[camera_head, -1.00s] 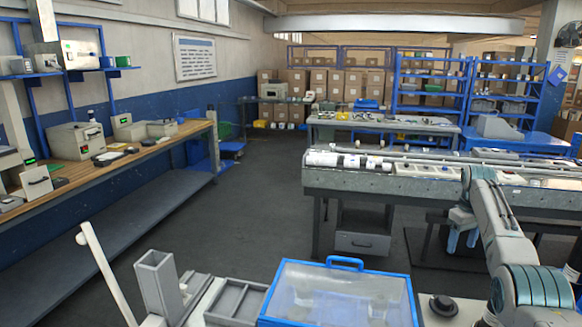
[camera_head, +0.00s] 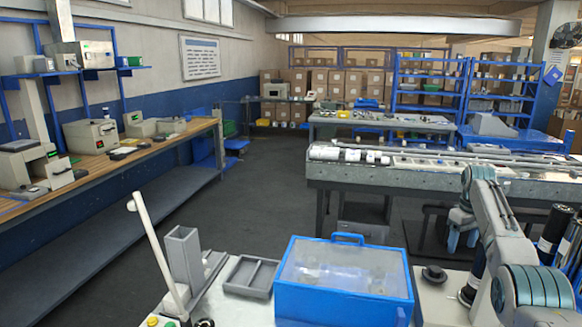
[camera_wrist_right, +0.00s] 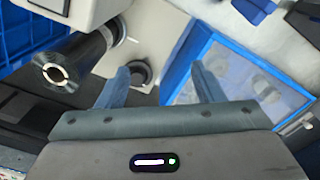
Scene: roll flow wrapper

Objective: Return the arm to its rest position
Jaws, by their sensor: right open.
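My right arm (camera_head: 510,240) comes in from the lower right of the head view. Its gripper (camera_head: 462,230), with pale blue fingers, hangs in front of the long conveyor bench. In the right wrist view the two blue fingers (camera_wrist_right: 162,82) stand well apart with nothing between them. The gripper is open and empty. My left gripper is not in view.
A blue-framed box with a clear lid (camera_head: 343,290) stands at front centre, beside a grey divided tray (camera_head: 250,276) and a pale rod (camera_head: 158,255). Dark rolls (camera_head: 553,235) stand at right. The conveyor bench (camera_head: 430,180) lies beyond. Middle floor is clear.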

